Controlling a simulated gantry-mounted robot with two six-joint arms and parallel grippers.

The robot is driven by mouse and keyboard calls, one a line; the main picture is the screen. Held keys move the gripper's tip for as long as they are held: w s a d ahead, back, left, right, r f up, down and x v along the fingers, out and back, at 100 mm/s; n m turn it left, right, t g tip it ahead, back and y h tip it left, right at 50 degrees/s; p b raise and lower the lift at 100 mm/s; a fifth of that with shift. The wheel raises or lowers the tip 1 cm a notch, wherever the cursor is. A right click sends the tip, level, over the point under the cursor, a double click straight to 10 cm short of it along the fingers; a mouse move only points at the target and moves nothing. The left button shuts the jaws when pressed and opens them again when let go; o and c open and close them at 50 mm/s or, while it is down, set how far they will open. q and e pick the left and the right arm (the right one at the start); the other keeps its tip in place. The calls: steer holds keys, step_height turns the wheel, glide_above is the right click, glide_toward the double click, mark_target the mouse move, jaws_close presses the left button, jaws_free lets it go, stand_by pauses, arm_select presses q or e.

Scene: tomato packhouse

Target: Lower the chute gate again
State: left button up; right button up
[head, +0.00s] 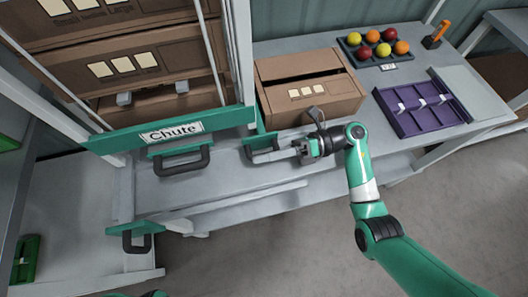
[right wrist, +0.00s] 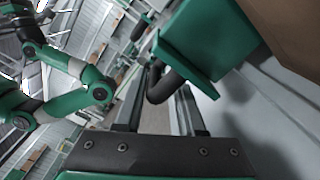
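The chute (head: 190,55) holds stacked brown cartons at the upper left of the head view. A green crossbar labelled "Chute" (head: 172,131) spans its front, with a dark handle (head: 181,162) below it. A second green bracket with a dark handle (head: 262,142) is just right of it. My right gripper (head: 272,156) is at this second handle. In the right wrist view, the dark handle (right wrist: 158,84) and green bracket (right wrist: 207,40) are at the tips of the spread fingers. Contact is unclear. My left gripper is not visible.
A brown carton (head: 308,92) stands on the bench behind my right gripper. Farther right are a purple tray (head: 412,119), a dark tray of coloured tomatoes (head: 350,48) and an orange-handled tool (head: 437,35). Another green bracket with handle (head: 136,231) is lower left.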

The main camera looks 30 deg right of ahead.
steer(key=shift+o, duration=0.6)
steer(key=shift+r, duration=0.1)
steer(key=shift+d+r, duration=0.1)
steer(key=shift+d, duration=0.2)
steer(key=v, duration=1.1)
steer(key=shift+s+p, duration=0.15)
steer(key=shift+p, duration=0.25)
